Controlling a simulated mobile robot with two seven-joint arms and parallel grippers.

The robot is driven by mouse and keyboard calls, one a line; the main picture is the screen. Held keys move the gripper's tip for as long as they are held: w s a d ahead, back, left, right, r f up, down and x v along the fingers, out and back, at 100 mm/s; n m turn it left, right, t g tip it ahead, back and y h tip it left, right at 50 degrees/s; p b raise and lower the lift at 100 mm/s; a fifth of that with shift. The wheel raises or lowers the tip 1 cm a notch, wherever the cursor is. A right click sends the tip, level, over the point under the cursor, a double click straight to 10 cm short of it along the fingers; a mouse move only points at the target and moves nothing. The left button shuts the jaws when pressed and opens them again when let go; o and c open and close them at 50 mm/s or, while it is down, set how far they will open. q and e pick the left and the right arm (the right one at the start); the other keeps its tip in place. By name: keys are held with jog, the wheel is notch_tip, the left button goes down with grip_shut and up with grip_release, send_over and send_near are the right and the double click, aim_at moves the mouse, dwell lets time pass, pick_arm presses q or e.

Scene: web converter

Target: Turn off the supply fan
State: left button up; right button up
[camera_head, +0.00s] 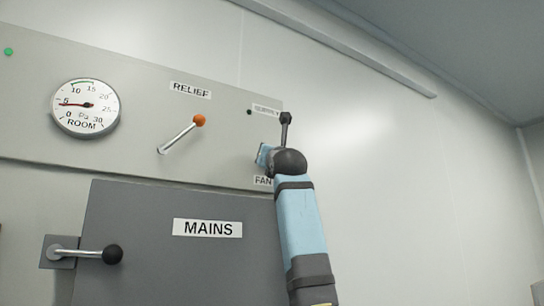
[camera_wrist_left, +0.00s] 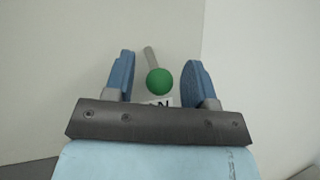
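The supply fan lever shows in the left wrist view as a grey metal rod with a green ball knob (camera_wrist_left: 159,81). The rod runs up and slightly left from the knob. My left gripper (camera_wrist_left: 159,64) is open, with one blue finger on each side of the knob and visible gaps between. In the head view my left gripper (camera_head: 263,156) is at the right end of the upper panel, above the FAN label (camera_head: 262,181). My arm and wrist hide the lever there. My right gripper is in neither view.
On the upper panel (camera_head: 140,70), a RELIEF lever with an orange knob (camera_head: 200,120) is left of my gripper, beside a ROOM pressure gauge (camera_head: 86,107). A MAINS lever with a black knob (camera_head: 112,254) is lower left. The wall on the right is bare.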

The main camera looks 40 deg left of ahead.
pick_arm(q)
jog(key=shift+d+f, duration=0.1)
jog(key=b+v, duration=0.3)
jog(key=v, duration=1)
jog(key=shift+s+d+b, duration=0.2)
jog(key=shift+d+b, duration=0.05)
jog(key=shift+b, duration=0.1)
jog(key=shift+f, duration=0.15)
